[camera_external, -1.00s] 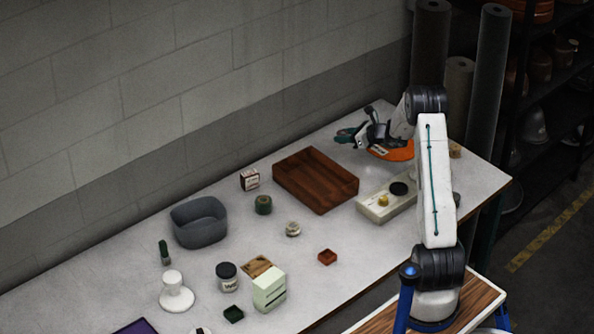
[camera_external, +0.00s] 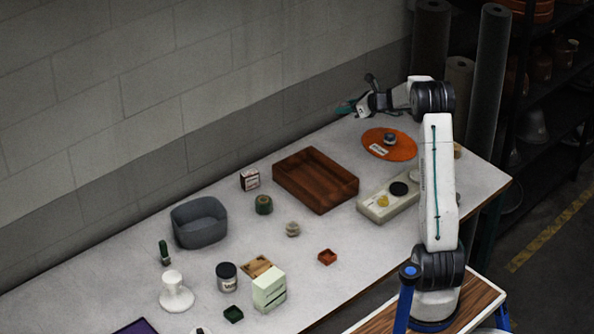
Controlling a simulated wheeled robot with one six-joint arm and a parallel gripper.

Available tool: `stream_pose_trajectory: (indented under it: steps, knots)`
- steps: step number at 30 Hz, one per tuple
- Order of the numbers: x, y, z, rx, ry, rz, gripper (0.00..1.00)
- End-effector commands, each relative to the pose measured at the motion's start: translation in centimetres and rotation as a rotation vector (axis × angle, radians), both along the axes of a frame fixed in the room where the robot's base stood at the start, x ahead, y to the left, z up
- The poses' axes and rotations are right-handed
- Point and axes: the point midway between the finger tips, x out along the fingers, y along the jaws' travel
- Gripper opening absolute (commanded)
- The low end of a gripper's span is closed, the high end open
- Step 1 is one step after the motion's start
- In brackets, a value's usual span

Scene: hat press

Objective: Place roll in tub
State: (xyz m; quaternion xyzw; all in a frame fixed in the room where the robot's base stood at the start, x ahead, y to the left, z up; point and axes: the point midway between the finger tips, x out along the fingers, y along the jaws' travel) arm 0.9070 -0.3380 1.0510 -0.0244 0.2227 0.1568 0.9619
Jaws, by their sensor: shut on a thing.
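A grey tub (camera_external: 199,222) with an open top stands on the table at the left, near the wall. A short dark green roll (camera_external: 263,204) stands on the table to the right of the tub. A small pale roll-like piece (camera_external: 292,229) lies in front of it. My gripper (camera_external: 354,107) is raised over the far end of the table, well away from the tub. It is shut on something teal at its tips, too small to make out. I cannot tell whether that is a roll.
A brown wooden tray (camera_external: 315,180) lies between tub and gripper. An orange disc (camera_external: 389,145) bears a small dark-grey piece. A pale block (camera_external: 388,200) with round pieces lies nearby. A small box (camera_external: 249,180), jar (camera_external: 227,277) and white stand (camera_external: 176,292) surround the tub.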

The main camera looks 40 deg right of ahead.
Motion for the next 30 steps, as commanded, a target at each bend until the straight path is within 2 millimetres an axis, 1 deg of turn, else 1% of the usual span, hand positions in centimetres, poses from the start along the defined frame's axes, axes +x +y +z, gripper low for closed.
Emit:
stream_pose_trajectory:
  steps: [1, 7, 8, 14, 16, 20, 23, 24, 26, 27, 29, 30]
  knots:
    - [0.0, 0.0, 1.3, -0.003, 0.005, 0.002, 0.14]
    - [0.0, 0.0, 4.9, 0.0, 0.038, 0.001, 0.14]
    - [0.3, 0.7, 4.4, 0.004, 0.047, 0.022, 0.14]
    - [1.5, 4.6, 3.8, 0.0, 0.092, 0.149, 0.14]
    - [1.9, 6.2, 3.5, -0.003, 0.115, 0.206, 0.14]
    - [2.8, 10.6, 2.8, -0.019, 0.175, 0.362, 0.14]
    - [3.5, 14.9, 2.0, -0.046, 0.24, 0.526, 0.14]
    - [3.7, 16.8, 1.7, -0.063, 0.271, 0.603, 0.14]
    - [3.8, 19.8, 1.1, -0.097, 0.322, 0.733, 0.14]
    - [3.8, 21.8, 0.8, -0.127, 0.36, 0.823, 0.14]
    - [3.8, 24.9, 0.2, -0.183, 0.415, 0.965, 0.14]
    - [3.7, 26.9, -0.2, -0.229, 0.452, 1.065, 0.14]
